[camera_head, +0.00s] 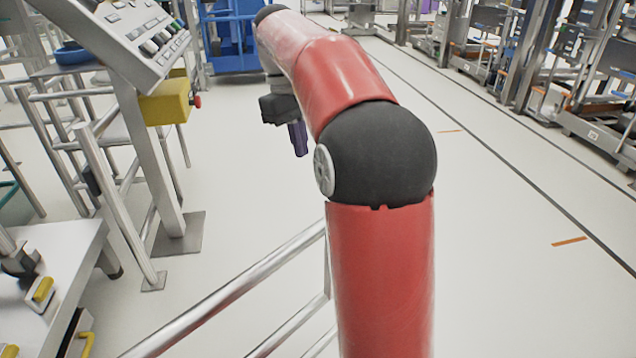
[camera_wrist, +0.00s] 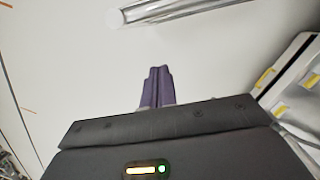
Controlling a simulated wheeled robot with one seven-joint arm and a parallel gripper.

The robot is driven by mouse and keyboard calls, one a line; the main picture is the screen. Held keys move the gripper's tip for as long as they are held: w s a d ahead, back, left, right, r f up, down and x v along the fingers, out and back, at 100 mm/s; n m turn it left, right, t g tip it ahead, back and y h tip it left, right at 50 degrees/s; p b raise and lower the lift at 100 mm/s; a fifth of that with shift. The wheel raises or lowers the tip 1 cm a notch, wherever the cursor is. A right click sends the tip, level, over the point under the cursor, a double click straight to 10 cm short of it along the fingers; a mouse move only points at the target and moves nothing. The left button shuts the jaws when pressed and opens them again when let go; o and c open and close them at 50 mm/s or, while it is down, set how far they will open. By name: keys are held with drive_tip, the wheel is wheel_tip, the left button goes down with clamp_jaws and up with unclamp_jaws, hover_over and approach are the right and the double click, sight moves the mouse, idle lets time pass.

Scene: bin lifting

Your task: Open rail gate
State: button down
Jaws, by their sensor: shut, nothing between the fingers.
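The metal rail gate (camera_head: 238,293) shows in the head view as shiny horizontal tubes at the bottom middle, running from lower left up to behind my red arm. My arm hides its right part. In the wrist view, the end of a metal rail tube (camera_wrist: 180,10) shows at the top, beyond the fingertips. My gripper (camera_head: 299,140) is in the air past the rail in the head view, with its purple fingers pointing down. In the wrist view the fingers of my gripper (camera_wrist: 158,72) are together, shut and empty, apart from the tube.
A control panel (camera_head: 125,35) on a metal post and a yellow box (camera_head: 166,102) stand at the left. A white table (camera_head: 62,245) with yellow-handled parts is at the lower left. Racks (camera_head: 590,80) line the right. The floor between is clear.

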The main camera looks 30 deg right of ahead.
drive_tip(key=s+d+f+g+b, duration=0.1)
drive_tip(key=s+d+f+b, duration=0.1)
drive_tip(key=f, duration=0.8)
drive_tip(key=shift+s+d+f+b, duration=0.35)
drive_tip(key=shift+s+d, duration=0.5)
drive_tip(key=shift+d, duration=0.35)
drive_tip(key=shift+r, duration=0.1)
